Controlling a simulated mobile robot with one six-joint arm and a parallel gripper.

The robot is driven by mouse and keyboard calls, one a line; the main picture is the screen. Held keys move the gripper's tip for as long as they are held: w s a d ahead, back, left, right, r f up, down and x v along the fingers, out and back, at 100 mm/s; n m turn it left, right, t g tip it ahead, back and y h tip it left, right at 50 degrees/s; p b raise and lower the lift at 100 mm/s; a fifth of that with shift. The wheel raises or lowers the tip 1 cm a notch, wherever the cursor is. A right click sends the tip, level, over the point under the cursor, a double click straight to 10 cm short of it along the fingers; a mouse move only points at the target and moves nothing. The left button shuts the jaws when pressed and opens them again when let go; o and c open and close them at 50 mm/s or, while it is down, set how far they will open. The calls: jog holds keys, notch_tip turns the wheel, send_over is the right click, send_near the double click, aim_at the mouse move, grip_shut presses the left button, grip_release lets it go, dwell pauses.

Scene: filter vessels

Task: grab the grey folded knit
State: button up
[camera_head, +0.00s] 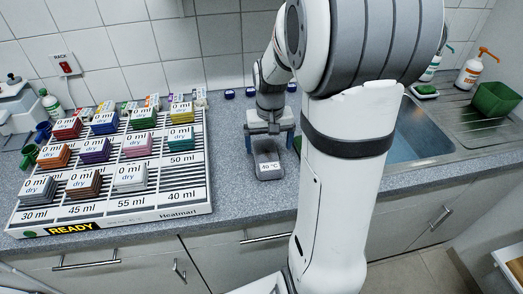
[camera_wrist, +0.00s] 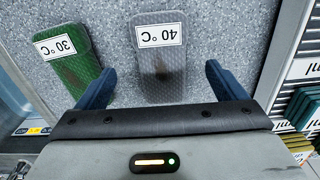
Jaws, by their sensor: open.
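The grey folded knit (camera_head: 270,174) lies flat on the speckled counter with a white "40 °C" tag. In the wrist view the grey folded knit (camera_wrist: 161,72) lies between the two blue fingers. My gripper (camera_head: 269,148) is open above it, its fingers apart on either side; in the wrist view my gripper (camera_wrist: 161,86) shows nothing held between the fingers. I cannot tell the exact height of the fingertips over the counter.
A green folded piece (camera_wrist: 72,72) tagged "30 °C" lies close beside the left finger in the wrist view. A white Heatmart rack (camera_head: 190,212) with several coloured "0 ml dry" stacks stands at left. A sink (camera_head: 410,135) is at right, partly behind my arm.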

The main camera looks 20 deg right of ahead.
aim_at(268, 158)
jog(key=f, duration=0.5)
jog(key=w+f+p, duration=0.1)
jog(key=f, duration=0.1)
jog(key=shift+d+f, duration=0.1)
jog(key=shift+f, duration=0.1)
jog(key=shift+c, duration=0.3)
jog(key=c, duration=1)
